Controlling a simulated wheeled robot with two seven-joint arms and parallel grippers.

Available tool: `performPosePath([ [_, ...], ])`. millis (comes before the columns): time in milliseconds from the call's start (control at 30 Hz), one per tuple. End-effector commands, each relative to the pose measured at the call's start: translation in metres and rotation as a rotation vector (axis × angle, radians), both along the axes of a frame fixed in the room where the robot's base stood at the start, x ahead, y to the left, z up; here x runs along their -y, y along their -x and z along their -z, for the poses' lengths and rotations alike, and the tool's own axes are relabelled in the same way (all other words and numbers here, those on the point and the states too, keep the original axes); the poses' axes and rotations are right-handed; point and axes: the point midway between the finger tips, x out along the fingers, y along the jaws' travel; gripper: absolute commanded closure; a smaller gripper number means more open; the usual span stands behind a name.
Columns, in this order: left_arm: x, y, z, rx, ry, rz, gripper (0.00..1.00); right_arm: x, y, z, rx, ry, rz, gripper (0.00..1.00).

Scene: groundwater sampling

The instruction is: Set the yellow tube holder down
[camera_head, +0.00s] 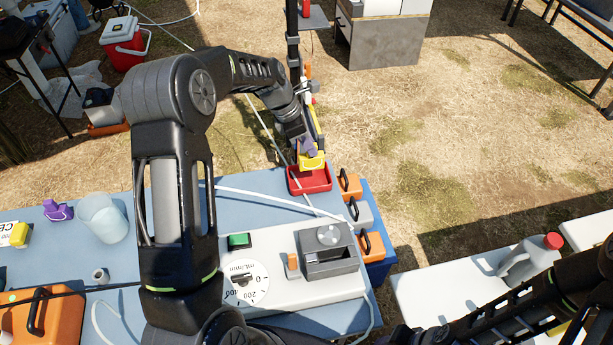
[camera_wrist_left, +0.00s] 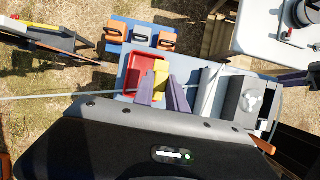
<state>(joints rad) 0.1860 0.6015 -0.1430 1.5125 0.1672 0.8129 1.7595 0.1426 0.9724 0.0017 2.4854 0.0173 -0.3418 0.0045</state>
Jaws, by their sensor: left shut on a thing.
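The yellow tube holder (camera_head: 313,163) is in my left gripper (camera_head: 306,146), at the far end of the blue table. It overlaps the back of a red tray (camera_head: 313,187) in the head view; I cannot tell whether it touches the tray. In the left wrist view the holder (camera_wrist_left: 161,72) shows between the purple fingers of the left gripper (camera_wrist_left: 162,93), beside the open part of the red tray (camera_wrist_left: 132,82). The fingers hide part of the holder. My right arm crosses the lower right of the head view, but its fingers do not show.
Orange and grey cases with handles (camera_head: 360,213) stand right of the red tray. A white instrument panel with a grey box (camera_head: 330,262) lies nearer. A pale hose (camera_head: 265,195) crosses the table. A clear beaker (camera_head: 103,218) stands left. A white jug (camera_head: 530,260) stands on the right table.

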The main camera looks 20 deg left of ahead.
Motion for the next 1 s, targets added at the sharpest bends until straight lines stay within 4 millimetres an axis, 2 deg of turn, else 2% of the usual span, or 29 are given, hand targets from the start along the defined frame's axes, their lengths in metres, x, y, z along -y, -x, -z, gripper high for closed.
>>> performPosePath([
  [300,0.000,0.000,0.056,-0.001,0.001,-0.001,1.00,-0.004,-0.003,0.043,0.017,-0.010,-0.003,0.64],
  [400,0.000,0.000,0.063,-0.001,0.000,-0.002,1.00,-0.004,-0.005,0.047,0.021,-0.013,-0.004,0.64],
  [733,0.000,0.000,0.063,0.000,0.000,-0.001,1.00,-0.005,-0.005,0.045,0.022,-0.014,-0.004,0.64],
  [1000,0.000,0.001,0.099,-0.002,0.000,-0.001,1.00,-0.006,-0.008,0.072,0.031,-0.020,-0.007,0.64],
])
